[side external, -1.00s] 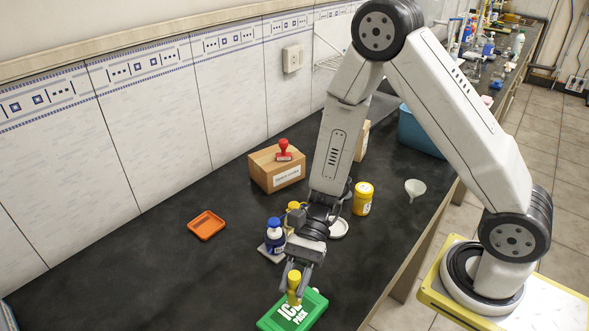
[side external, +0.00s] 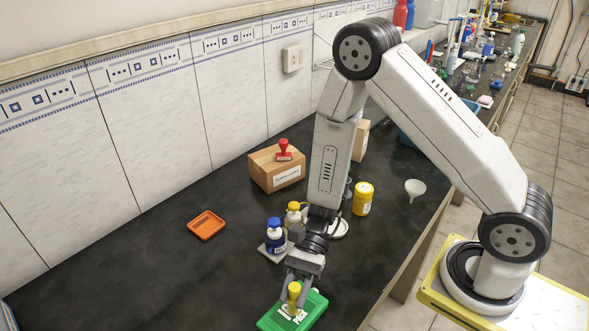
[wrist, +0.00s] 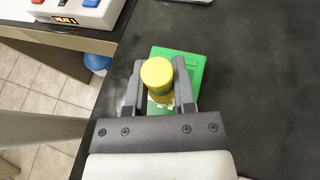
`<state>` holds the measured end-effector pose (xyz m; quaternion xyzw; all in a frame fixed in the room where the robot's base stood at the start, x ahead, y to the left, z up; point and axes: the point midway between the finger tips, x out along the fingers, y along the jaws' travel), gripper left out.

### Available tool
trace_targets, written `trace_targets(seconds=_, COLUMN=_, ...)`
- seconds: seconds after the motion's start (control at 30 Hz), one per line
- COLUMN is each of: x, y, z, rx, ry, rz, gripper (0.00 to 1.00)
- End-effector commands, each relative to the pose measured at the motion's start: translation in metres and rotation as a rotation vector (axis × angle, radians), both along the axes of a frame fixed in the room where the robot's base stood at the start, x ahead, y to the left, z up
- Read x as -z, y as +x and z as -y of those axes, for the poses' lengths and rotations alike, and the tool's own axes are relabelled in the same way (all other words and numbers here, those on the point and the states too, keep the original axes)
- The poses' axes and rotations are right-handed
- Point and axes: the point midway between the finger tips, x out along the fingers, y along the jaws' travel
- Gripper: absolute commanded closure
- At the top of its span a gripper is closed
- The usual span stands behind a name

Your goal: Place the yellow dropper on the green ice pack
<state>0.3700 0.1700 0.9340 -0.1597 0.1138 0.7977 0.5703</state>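The yellow dropper (side external: 294,291) is a small bottle with a round yellow cap. It stands upright over the green ice pack (side external: 311,306), near its upper left part in the side view. My gripper (side external: 296,288) points down with its fingers on both sides of the dropper and looks shut on it. In the wrist view, the yellow cap (wrist: 157,72) sits between my two fingers (wrist: 159,82), with the green pack (wrist: 190,72) beneath. The dropper's base is hidden, so I cannot tell whether it touches the pack.
A blue-capped bottle (side external: 274,236) and a yellow-capped bottle (side external: 293,212) stand behind my gripper. A yellow jar (side external: 362,198), a white funnel (side external: 415,187), an orange tray (side external: 206,225) and a cardboard box (side external: 276,173) with a red stamp (side external: 284,150) are farther off.

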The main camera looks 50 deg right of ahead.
Motion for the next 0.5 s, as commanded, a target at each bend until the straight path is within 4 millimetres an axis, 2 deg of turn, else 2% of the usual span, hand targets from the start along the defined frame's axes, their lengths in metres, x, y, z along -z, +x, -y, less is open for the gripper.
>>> trace_targets(seconds=0.03, x=0.0000, y=0.0000, z=0.0000, rx=0.000, ry=0.000, rz=0.000, gripper=0.51)
trace_targets(seconds=0.1, x=-0.0001, y=0.0000, z=0.0001, rx=0.000, ry=0.000, rz=0.000, gripper=0.35)
trace_targets(seconds=0.5, x=-0.0017, y=0.0001, z=0.0000, rx=0.000, ry=0.000, rz=0.001, gripper=0.35)
